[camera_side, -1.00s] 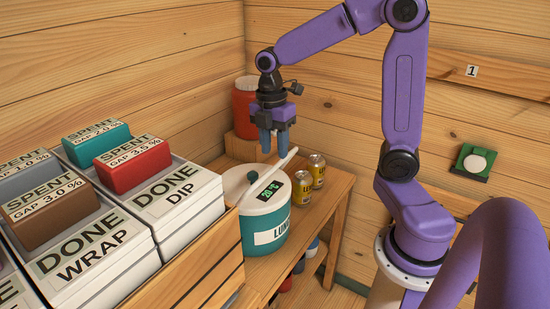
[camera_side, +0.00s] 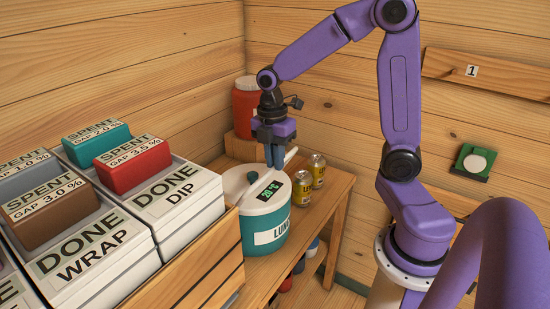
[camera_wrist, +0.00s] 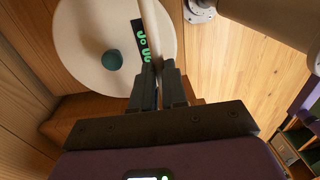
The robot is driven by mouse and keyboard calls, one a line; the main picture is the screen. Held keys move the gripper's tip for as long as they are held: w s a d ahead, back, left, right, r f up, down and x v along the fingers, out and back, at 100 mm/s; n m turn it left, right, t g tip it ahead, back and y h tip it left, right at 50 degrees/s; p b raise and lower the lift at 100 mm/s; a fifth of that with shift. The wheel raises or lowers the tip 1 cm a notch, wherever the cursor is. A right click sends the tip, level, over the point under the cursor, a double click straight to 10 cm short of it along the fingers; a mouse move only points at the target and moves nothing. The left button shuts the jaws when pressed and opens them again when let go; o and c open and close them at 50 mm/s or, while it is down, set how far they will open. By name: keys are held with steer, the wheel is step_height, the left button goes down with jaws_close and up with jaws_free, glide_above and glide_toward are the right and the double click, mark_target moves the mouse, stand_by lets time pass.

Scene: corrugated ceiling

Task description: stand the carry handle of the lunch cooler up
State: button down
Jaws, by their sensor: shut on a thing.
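The lunch cooler (camera_side: 264,238) is a teal round tub with a white lid, a teal knob (camera_side: 253,177) and a "20 °C" display. It stands on the wooden bench. Its pale carry handle (camera_side: 291,154) slants over the lid, its far end up and to the right. In the wrist view the handle (camera_wrist: 151,25) runs from the top edge down between my fingers, beside the display. My gripper (camera_side: 274,165) points down and is shut on the handle; it also shows in the wrist view (camera_wrist: 158,72). The fingers hide part of the handle.
Yellow cans (camera_side: 309,176) stand close right of the cooler. A red container (camera_side: 245,108) stands behind on a wooden block. A wooden crate (camera_side: 205,270) with labelled boxes is close on the left. Plank walls enclose the back.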

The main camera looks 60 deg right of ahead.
steer(key=shift+w, duration=0.1)
steer(key=w+g, duration=0.1)
steer(key=w, duration=0.1)
steer(key=w+r+g, duration=0.1)
steer(key=w+g, duration=0.2)
steer(key=w, duration=0.1)
steer(key=shift+w+a+r+g, duration=0.15)
steer(key=shift+w+r+g, duration=0.1)
steer(key=shift+w+g, duration=0.15)
steer(key=shift+w, duration=0.9)
steer(key=c, duration=1.1)
jaws_free()
steer(key=shift+w+f, duration=0.1)
steer(key=shift+c, duration=0.2)
